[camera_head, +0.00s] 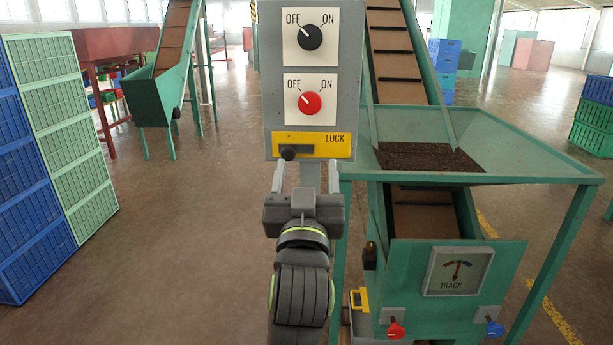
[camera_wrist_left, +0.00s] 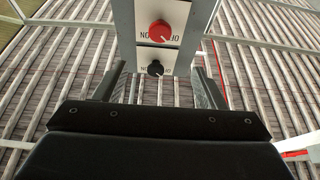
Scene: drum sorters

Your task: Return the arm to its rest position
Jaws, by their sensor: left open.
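A grey control panel (camera_head: 268,85) stands upright in the head view. It carries a black knob (camera_head: 310,37) and a red knob (camera_head: 310,103), both with their marks turned toward OFF. Below them is a yellow LOCK plate (camera_head: 322,146) with a dark slider (camera_head: 289,153) at its left end. My left gripper (camera_head: 307,176) is open and empty, just below the panel's lower edge. In the left wrist view the black knob (camera_wrist_left: 155,69) and red knob (camera_wrist_left: 159,31) appear upside down beyond the gap between the open fingers (camera_wrist_left: 158,85). My right gripper is not in view.
A green hopper (camera_head: 540,150) with dark soil stands right of the panel. Below it is a TRACK gauge (camera_head: 458,271) with a red knob (camera_head: 396,330) and blue knob (camera_head: 494,328). Blue crates (camera_head: 30,240) and green crates (camera_head: 80,160) are stacked left. Floor between is clear.

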